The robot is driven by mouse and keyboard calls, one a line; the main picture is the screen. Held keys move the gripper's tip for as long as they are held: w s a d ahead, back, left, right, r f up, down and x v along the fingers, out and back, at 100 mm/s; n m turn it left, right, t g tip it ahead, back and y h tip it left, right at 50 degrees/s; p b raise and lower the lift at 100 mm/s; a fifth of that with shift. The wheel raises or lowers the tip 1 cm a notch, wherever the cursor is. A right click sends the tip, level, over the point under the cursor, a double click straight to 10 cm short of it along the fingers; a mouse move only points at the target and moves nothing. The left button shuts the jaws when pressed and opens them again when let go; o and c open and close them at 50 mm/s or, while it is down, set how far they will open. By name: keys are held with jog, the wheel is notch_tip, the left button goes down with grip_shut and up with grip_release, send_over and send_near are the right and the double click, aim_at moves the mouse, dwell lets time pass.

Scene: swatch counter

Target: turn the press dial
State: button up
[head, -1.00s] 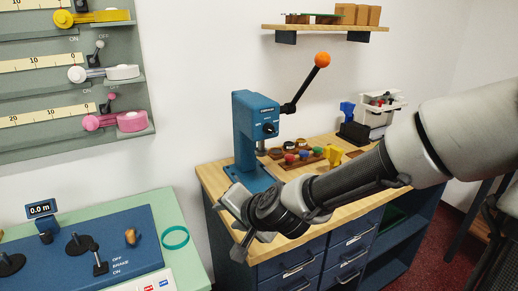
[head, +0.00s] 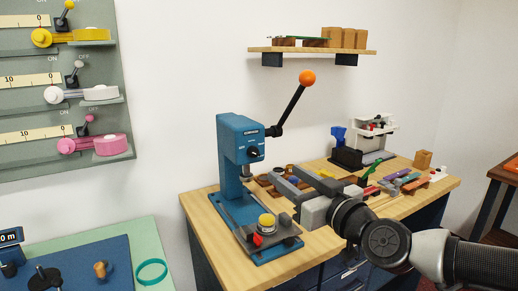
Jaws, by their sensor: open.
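The press dial (head: 253,153) is a small dark knob on the front of the blue press (head: 231,140), below its label. The press stands upright on the wooden counter, with its lever and orange ball (head: 307,78) raised to the upper right. My gripper (head: 278,178) reaches in from the right, its two grey fingers spread apart with nothing seen between them. It is to the lower right of the dial and apart from it in the picture. The press base (head: 266,253) carries a yellow round piece and a red part at its front.
Coloured pieces lie at the counter's right. A shelf (head: 308,50) hangs above. A teal ring (head: 151,272) lies on the left table.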

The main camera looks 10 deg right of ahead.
aim_at(257, 154)
jog(key=x, duration=1.4)
jog(key=shift+w, duration=0.2)
jog(key=c, duration=1)
